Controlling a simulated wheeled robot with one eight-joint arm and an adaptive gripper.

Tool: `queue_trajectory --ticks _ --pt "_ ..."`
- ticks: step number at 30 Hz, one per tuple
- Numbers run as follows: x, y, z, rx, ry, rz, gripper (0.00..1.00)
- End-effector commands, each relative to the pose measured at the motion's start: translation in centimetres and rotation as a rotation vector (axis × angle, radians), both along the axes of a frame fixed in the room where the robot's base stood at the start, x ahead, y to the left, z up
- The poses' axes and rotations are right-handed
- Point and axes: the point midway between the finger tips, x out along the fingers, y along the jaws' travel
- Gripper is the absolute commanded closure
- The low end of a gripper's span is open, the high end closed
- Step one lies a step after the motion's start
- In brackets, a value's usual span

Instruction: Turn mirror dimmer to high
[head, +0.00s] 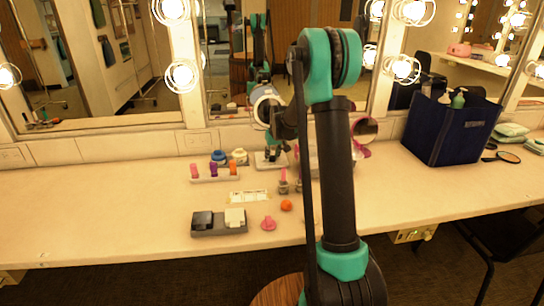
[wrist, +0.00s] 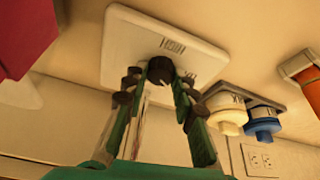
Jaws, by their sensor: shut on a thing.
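The mirror dimmer is a pale square plate (wrist: 130,35) with a round dark knob (wrist: 160,69) in its middle. Small dark lettering sits on the plate on two sides of the knob, too small to read surely. A faint light mark shows on the knob. My gripper (wrist: 158,82) is shut on the knob, one teal-and-black finger on each side. In the head view the dimmer plate (head: 262,165) lies on the counter near the mirror, and my gripper (head: 272,153) points down onto it. My arm hides part of that area.
A pink-framed mirror (head: 365,130) and navy bin (head: 452,130) stand right. The counter's left is clear.

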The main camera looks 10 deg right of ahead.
Motion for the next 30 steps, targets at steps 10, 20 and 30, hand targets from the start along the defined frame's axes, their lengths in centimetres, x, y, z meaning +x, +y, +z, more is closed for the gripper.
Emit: queue_trajectory --ticks 10,20,30 --pt "0.11 -0.27 -0.01 0.001 0.001 0.328 1.00" --pt "0.25 -0.41 -0.03 0.001 0.001 0.629 1.00" --pt "0.33 -0.46 -0.02 0.000 0.000 0.853 1.00"
